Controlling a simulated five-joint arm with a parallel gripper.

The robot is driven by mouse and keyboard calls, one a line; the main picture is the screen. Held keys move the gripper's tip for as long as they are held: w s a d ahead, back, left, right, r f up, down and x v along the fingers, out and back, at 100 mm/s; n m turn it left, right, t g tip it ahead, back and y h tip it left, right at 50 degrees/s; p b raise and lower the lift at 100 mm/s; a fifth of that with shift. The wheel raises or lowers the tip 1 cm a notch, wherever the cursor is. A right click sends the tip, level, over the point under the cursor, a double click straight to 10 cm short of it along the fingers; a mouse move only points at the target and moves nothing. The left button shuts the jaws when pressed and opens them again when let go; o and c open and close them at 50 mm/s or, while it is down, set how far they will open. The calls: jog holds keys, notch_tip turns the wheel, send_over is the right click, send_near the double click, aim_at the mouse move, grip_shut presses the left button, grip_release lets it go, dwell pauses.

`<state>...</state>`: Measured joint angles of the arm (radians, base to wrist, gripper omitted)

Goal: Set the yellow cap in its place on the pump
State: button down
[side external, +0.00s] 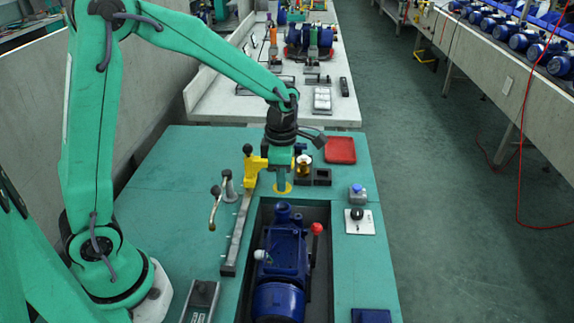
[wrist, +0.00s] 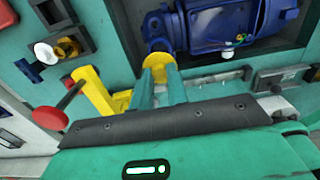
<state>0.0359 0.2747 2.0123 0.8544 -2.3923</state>
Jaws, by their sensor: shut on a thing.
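The yellow cap (side external: 283,187) is a flat round disc held at the tips of my gripper (side external: 283,178), which points straight down. In the wrist view the cap (wrist: 158,68) shows beyond the teal fingers of my gripper (wrist: 160,88), which partly hide it. The blue pump (side external: 283,262) lies in a dark recess in the teal bench. Its round upright port (side external: 283,210) is at the far end, just nearer the camera than the cap. In the wrist view the pump (wrist: 230,25) is beyond the cap. The exact height of the cap above the bench is unclear.
A yellow clamp (side external: 252,168) stands close left of my gripper. A dark holder (side external: 322,177) and a red tray (side external: 340,150) are to the right. A red-knobbed lever (side external: 317,230) rises beside the pump.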

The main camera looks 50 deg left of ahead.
jog(key=shift+f, duration=0.1)
jog(key=shift+f, duration=2.35)
jog(key=shift+f, duration=0.2)
dwell(0.5)
jog(key=c, duration=1.3)
grip_release()
jog(key=shift+r, duration=0.2)
jog(key=shift+r, duration=2.85)
